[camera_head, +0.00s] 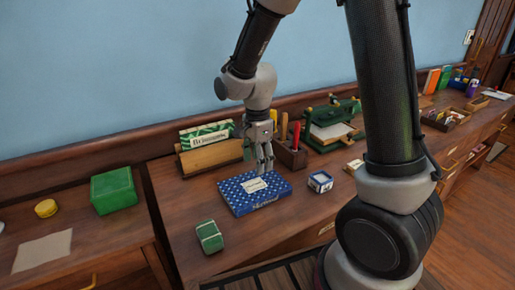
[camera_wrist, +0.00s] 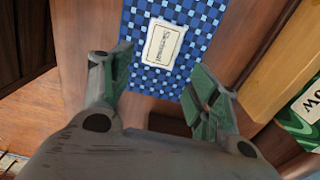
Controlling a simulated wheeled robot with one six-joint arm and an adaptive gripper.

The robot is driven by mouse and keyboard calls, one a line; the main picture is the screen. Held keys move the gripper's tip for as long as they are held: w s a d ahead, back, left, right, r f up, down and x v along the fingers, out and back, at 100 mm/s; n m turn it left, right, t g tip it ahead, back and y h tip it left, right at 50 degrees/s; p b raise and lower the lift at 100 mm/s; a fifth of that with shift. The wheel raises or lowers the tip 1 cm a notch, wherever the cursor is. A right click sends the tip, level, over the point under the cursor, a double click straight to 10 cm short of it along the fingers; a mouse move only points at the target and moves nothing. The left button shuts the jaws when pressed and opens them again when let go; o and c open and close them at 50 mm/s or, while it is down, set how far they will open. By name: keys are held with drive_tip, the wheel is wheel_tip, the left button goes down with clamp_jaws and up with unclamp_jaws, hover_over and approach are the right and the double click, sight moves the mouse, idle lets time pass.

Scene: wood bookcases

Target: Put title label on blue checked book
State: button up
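The blue checked book (camera_head: 272,196) lies flat on the wooden desk, and its checked cover (camera_wrist: 198,20) fills the top middle of the wrist view. A cream title label (camera_head: 253,184) with a dark border and writing lies on the cover; in the wrist view the label (camera_wrist: 163,43) is slightly tilted and looks flat on the book. My gripper (camera_head: 264,165) is above the far edge of the book. In the wrist view my gripper (camera_wrist: 158,95) has its two fingers spread apart, with nothing between them, and the label lies beyond the fingertips.
A wooden holder (camera_head: 210,157) with a green patterned card stands behind the book. A pen box (camera_head: 292,157) and a green press (camera_head: 330,125) stand behind right. A small blue-white box (camera_head: 320,182) is right of the book. A green block (camera_head: 209,237) lies at front left.

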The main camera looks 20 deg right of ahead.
drive_tip(key=s+d+r+n+t, duration=0.1)
drive_tip(key=s+d+r+n, duration=0.25)
drive_tip(key=r, duration=0.35)
drive_tip(key=s+d+r+n+t, duration=0.1)
drive_tip(key=s+d+r+n, duration=0.2)
drive_tip(key=d+r, duration=0.35)
drive_tip(key=s+d+r+n+t, duration=0.1)
drive_tip(key=s+d+r+n, duration=0.1)
drive_tip(key=s, duration=0.4)
drive_tip(key=s+d+r+n+t, duration=0.1)
drive_tip(key=s+d+r+n, duration=0.2)
drive_tip(key=s+n, duration=0.3)
drive_tip(key=shift+s+r+n, duration=0.25)
drive_tip(key=shift+r+n, duration=0.2)
drive_tip(key=shift+n, duration=0.2)
